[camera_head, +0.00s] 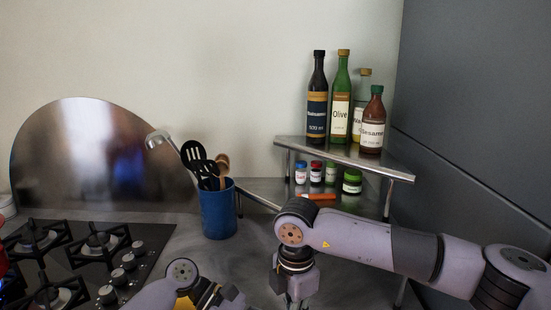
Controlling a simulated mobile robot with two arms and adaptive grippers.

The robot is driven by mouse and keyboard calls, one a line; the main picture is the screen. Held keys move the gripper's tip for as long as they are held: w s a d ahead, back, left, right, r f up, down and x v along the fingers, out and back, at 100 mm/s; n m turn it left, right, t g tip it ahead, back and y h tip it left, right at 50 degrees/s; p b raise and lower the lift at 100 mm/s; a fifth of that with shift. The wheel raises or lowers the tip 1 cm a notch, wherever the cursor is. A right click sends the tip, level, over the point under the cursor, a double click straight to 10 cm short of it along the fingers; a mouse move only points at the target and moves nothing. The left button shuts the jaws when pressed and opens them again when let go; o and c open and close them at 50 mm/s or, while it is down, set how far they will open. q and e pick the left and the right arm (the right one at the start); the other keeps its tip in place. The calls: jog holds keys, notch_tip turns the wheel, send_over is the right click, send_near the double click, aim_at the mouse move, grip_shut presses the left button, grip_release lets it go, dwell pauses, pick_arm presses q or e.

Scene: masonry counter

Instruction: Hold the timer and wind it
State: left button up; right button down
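I cannot make out a timer anywhere in the head view. My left arm shows only at the bottom edge, left of the middle, and its fingers are outside the picture. My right arm reaches in from the right, and its wrist bends down in front of the corner shelf. My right gripper (294,300) points down at the bottom edge, cut off by the frame. Its fingertips and anything between them are hidden.
A blue utensil crock (219,210) stands on the counter beside the gas hob (85,262). A two-tier metal corner shelf (290,144) holds several bottles above and small jars (316,172) below. A grey wall (475,120) bounds the right side. Counter between hob and shelf is partly clear.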

jog(key=shift+s+d+f, duration=0.1)
jog(key=shift+s+f, duration=0.3)
jog(key=shift+s, duration=0.25)
pick_arm(q)
jog(key=shift+r, duration=0.1)
pick_arm(e)
jog(key=shift+w+d, duration=0.1)
jog(key=shift+d, duration=0.05)
jog(key=shift+w+d, duration=0.1)
jog(key=shift+d, duration=0.1)
pick_arm(q)
jog(key=shift+w, duration=0.15)
pick_arm(e)
jog(key=shift+w+r, duration=0.15)
jog(key=shift+r, duration=0.4)
notch_tip(320, 180, up, 5)
jog(key=shift+w+r, duration=0.1)
jog(key=shift+r, duration=0.05)
